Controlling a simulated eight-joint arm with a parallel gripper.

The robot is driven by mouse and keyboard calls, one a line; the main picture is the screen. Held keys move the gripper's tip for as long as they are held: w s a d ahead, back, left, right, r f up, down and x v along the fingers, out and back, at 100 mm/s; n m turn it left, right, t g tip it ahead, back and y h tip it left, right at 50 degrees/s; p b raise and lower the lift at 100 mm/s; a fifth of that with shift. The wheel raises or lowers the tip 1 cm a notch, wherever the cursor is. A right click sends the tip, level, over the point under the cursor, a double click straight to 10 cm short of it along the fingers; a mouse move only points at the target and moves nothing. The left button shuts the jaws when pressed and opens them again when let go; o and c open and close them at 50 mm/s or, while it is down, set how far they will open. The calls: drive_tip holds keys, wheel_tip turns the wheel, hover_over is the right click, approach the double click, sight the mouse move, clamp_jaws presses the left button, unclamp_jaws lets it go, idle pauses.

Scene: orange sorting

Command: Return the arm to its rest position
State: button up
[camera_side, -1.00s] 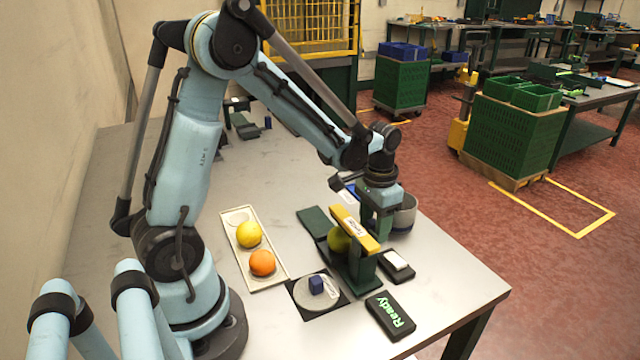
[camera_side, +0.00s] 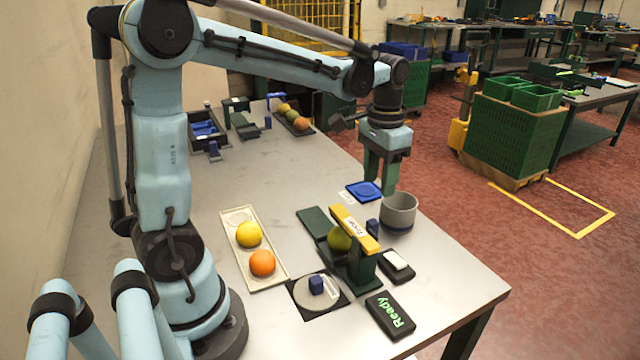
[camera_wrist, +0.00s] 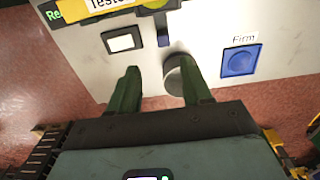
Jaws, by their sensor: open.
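My gripper (camera_side: 379,187) hangs open and empty above the table's right side, behind the grey cup (camera_side: 398,213) in the side view. Its two green fingers (camera_wrist: 158,75) show apart in the wrist view, with nothing between them gripped. The green fruit (camera_side: 339,239) sits in the tester (camera_side: 362,268) under its yellow bar (camera_side: 355,229), partly hidden. A yellow fruit (camera_side: 249,235) and an orange one (camera_side: 262,263) lie in the pale tray (camera_side: 268,284).
A blue pad (camera_side: 364,191) lies left of my gripper; it is labelled "Firm" in the wrist view (camera_wrist: 240,60). A display (camera_side: 390,316) reads "Ready". Several fruits (camera_side: 291,116) lie at the back. The table's middle is clear.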

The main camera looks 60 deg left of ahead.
drive_tip(key=s+d+t, duration=0.1)
drive_tip(key=s+t, duration=0.1)
drive_tip(key=s+d+t, duration=0.1)
drive_tip(key=s+d, duration=0.1)
drive_tip(key=s, duration=0.1)
drive_tip(key=s+d+t, duration=0.2)
drive_tip(key=shift+s+d+r+t, duration=0.2)
drive_tip(key=shift+d+r+t, duration=0.05)
drive_tip(key=shift+t, duration=0.05)
drive_tip(key=shift+s+d+f+t, duration=0.5)
drive_tip(key=shift+s+t, duration=0.2)
drive_tip(key=shift+t, duration=0.1)
